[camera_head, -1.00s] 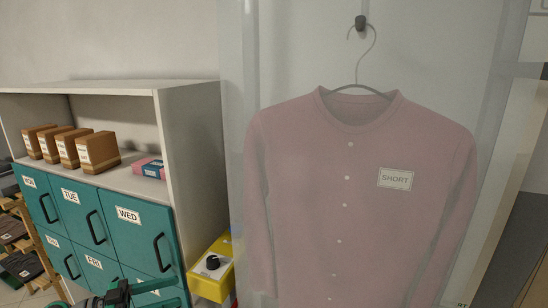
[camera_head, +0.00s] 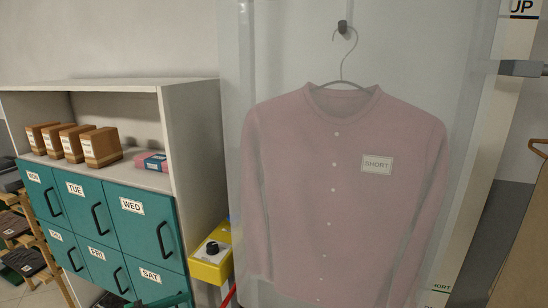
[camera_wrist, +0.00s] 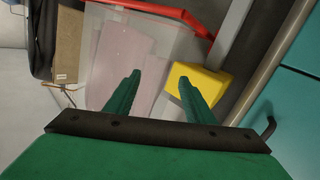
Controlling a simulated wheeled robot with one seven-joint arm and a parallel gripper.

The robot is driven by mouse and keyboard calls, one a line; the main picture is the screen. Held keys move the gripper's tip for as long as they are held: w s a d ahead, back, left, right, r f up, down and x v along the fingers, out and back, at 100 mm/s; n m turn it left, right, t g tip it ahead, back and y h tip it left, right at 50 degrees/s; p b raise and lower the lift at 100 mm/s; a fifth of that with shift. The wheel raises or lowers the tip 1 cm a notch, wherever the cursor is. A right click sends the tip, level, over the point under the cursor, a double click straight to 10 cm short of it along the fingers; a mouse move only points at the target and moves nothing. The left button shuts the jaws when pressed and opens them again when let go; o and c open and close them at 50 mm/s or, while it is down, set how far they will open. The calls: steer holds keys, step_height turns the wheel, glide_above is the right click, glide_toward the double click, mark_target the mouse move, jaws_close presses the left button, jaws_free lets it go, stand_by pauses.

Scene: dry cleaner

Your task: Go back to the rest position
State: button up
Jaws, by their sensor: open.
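My gripper (camera_wrist: 158,90) shows in the wrist view as two green fingers spread apart, with nothing between them. Beyond the fingers are a clear panel with pink cloth behind it (camera_wrist: 125,55) and a yellow box (camera_wrist: 197,85). In the head view only a sliver of green at the bottom edge, below the teal doors, may be my arm; the fingers are not visible there.
A pink shirt (camera_head: 342,200) labelled SHORT hangs behind a clear panel. To its left are a yellow box with a black knob (camera_head: 211,262) and a cabinet with teal doors (camera_head: 132,232) marked with days. Brown boxes (camera_head: 102,147) and a pink-and-blue packet (camera_head: 152,162) sit on its shelf.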

steer(key=s+d+f+n+y, duration=0.1)
steer(key=d+f+n+y, duration=0.2)
steer(key=f, duration=0.5)
steer(key=s+d+f+n+t+y, duration=0.1)
steer(key=d+f+n, duration=0.1)
steer(key=d+f, duration=0.4)
steer(key=s+d+f+n+y, duration=0.1)
steer(key=d+f+n+y, duration=0.15)
steer(key=f, duration=0.65)
steer(key=s+d+f+n+y, duration=0.45)
steer(key=s+d+f, duration=0.25)
steer(key=s+f, duration=0.55)
steer(key=s+d+r+t+y, duration=0.1)
steer(key=s+d+r+y, duration=0.15)
steer(key=s, duration=0.65)
steer(key=s+d+r+y, duration=0.15)
steer(key=s+r, duration=0.25)
steer(key=s, duration=0.5)
steer(key=s+d+r+m+t, duration=0.1)
steer(key=s+r+t, duration=0.1)
steer(key=s+r, duration=0.3)
steer(key=s+d+r+m+t, duration=0.1)
steer(key=s+r, duration=0.4)
steer(key=r, duration=0.9)
steer(key=shift+s+d+r+t, duration=0.25)
steer(key=shift+s+d+t, duration=0.05)
steer(key=shift+d+t, duration=0.3)
